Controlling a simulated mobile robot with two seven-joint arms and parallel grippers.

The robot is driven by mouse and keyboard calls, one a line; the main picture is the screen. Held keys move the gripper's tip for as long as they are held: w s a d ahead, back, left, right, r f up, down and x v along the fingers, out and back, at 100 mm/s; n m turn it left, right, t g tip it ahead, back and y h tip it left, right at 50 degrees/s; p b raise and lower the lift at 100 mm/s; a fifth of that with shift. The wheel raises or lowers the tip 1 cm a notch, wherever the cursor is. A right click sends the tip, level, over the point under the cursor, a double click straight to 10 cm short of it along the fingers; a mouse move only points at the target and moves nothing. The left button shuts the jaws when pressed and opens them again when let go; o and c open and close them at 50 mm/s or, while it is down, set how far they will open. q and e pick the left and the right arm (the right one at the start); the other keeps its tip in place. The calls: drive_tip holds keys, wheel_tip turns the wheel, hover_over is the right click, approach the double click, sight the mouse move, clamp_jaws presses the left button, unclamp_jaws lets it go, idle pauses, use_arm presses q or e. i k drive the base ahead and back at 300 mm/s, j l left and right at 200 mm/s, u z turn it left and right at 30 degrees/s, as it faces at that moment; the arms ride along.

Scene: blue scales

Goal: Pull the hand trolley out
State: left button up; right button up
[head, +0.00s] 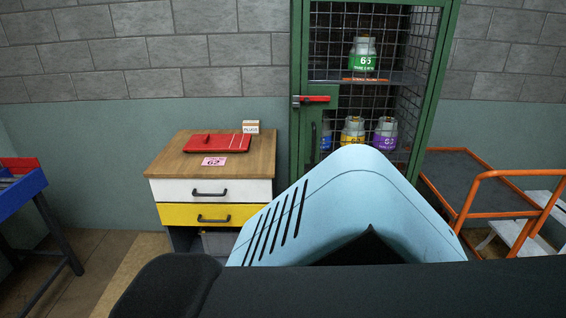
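The hand trolley stands at the right in the head view, with a flat dark grey deck (468,182) edged in orange. Its orange tube handle (512,173) rises at the near right side and runs out of the picture at the right edge. The trolley is close to the right side of the green cage cabinet, by the wall. Its lower parts are partly hidden. Neither of my grippers shows in this view, so their distance from the trolley cannot be seen.
The green mesh cabinet (299,140) holds several labelled containers. A wooden-topped drawer unit (170,160) carries a red flat object (218,143). A blue table (22,190) is at the left. Pale steps (535,235) stand by the trolley. The lower middle is blocked from view.

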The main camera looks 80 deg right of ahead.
sight(466, 189)
drive_tip(key=j+z, duration=0.1)
drive_tip(key=z, duration=4.05)
drive_tip(key=i+l, duration=0.3)
drive_tip(key=i, duration=0.15)
drive_tip(key=i+l, duration=0.35)
drive_tip(key=i+l+z, duration=0.1)
drive_tip(key=i+l, duration=0.2)
drive_tip(key=i, duration=0.25)
drive_tip(key=i+l, duration=0.25)
drive_tip(key=i, duration=0.2)
